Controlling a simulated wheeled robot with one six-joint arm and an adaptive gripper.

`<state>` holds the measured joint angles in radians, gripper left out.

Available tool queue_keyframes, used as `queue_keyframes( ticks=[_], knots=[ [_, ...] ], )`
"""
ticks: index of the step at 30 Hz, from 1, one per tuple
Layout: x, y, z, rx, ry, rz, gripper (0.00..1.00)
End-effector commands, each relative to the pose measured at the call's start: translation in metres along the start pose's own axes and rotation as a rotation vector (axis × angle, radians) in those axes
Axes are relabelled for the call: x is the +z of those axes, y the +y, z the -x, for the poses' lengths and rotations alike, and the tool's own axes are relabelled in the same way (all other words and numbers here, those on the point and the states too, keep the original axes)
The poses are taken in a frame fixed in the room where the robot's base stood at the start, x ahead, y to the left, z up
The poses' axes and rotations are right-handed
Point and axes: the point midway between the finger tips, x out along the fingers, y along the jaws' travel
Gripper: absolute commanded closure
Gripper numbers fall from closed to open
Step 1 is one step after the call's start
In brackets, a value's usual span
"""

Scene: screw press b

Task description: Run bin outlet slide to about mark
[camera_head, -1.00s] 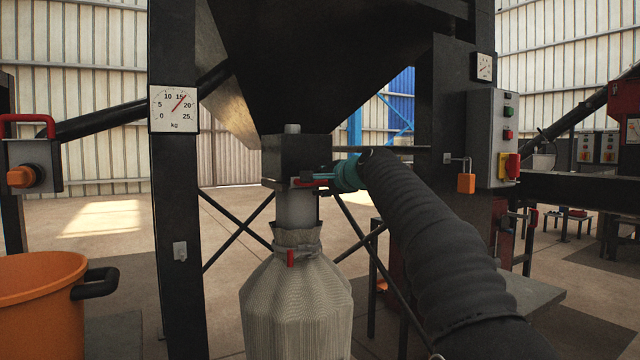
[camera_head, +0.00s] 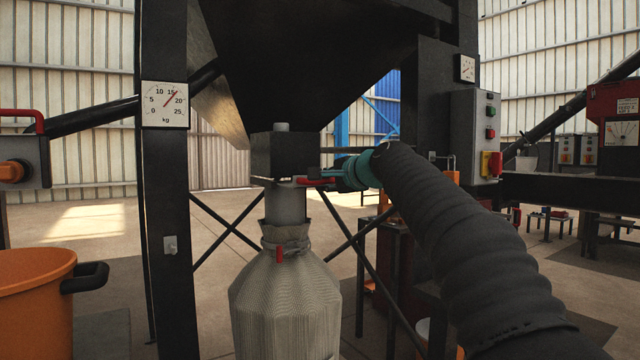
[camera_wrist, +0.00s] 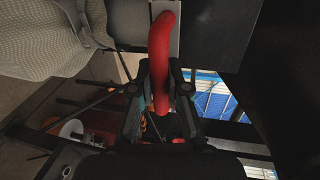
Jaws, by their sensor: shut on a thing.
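The bin outlet (camera_head: 288,155) is a dark box under the black hopper (camera_head: 310,60). Its slide has a red handle (camera_head: 316,182) sticking out on the right side. My gripper (camera_head: 334,180) is at that handle, coming from the right. In the wrist view the curved red handle (camera_wrist: 162,50) runs between the two fingers of my gripper (camera_wrist: 160,88), which are shut on it. A pale spout and a woven sack (camera_head: 285,305) hang below the outlet. The dial (camera_head: 165,105) on the post reads a little above 15 kg. I cannot make out a mark on the slide.
A grey control box (camera_head: 474,135) is mounted on the right post. Thin cross braces run behind the sack.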

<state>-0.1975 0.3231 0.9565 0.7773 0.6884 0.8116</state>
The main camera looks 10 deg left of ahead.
Motion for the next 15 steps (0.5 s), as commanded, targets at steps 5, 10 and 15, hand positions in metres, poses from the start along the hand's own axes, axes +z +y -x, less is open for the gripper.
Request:
queue_keyframes(
  ticks=[5,10,15],
  knots=[
    [0.0017,0.0001,-0.0021,-0.001,0.001,0.002,1.0],
    [0.005,-0.0004,-0.0034,-0.001,-0.004,0.003,0.59],
    [0.0076,-0.0009,-0.004,-0.002,-0.007,0.003,0.59]
  ],
)
